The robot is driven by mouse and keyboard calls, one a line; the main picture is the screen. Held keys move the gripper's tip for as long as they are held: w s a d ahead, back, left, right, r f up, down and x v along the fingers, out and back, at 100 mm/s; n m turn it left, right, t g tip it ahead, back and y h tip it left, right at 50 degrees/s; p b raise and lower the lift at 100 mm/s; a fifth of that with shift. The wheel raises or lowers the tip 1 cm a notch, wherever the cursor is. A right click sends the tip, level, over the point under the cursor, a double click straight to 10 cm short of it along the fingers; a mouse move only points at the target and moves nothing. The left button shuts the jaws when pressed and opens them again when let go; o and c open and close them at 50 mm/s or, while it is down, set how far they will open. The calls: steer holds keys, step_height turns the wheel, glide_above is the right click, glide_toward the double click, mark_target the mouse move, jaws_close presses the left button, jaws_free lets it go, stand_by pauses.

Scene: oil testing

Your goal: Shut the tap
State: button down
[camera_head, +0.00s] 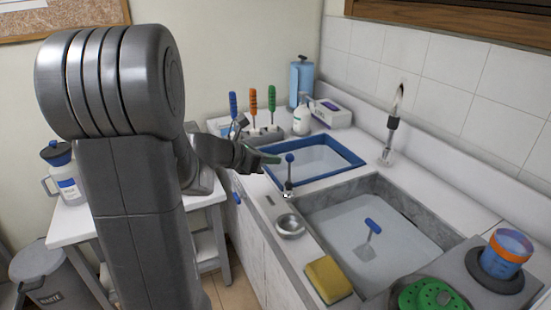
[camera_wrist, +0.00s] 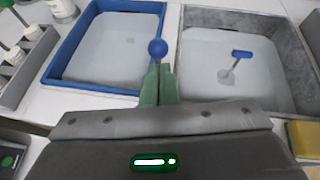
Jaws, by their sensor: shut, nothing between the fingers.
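A lever with a blue ball knob (camera_head: 289,158) stands upright on the counter between the blue-rimmed tray and the sink. In the wrist view its blue knob (camera_wrist: 157,47) is just beyond my fingertips. A metal spout with a dark collar (camera_head: 392,123) rises at the back of the sink; I cannot tell whether water runs from it. My gripper (camera_head: 272,160) is shut and empty, its green fingers close beside the lever, left of it. In the wrist view the fingers (camera_wrist: 157,72) hide the lower lever; I cannot tell whether they touch it.
The sink (camera_head: 440,237) holds water and a blue-handled item (camera_head: 372,228). The blue tray (camera_head: 352,160) lies behind the lever. A small metal bowl (camera_head: 290,225) and yellow sponge (camera_head: 328,279) are at the front edge. Screwdriver-like tools (camera_head: 253,100) and a white bottle (camera_head: 302,122) stand behind.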

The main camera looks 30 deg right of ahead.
steer(key=v, duration=1.1)
steer(key=shift+s+r, duration=0.2)
steer(key=shift+r, duration=0.05)
steer(key=x, duration=1.3)
steer(key=shift+w+d+r, duration=0.15)
steer(key=shift+w+d, duration=0.15)
steer(key=shift+d, duration=0.1)
steer(key=shift+s+a, duration=0.1)
steer(key=shift+a, duration=0.15)
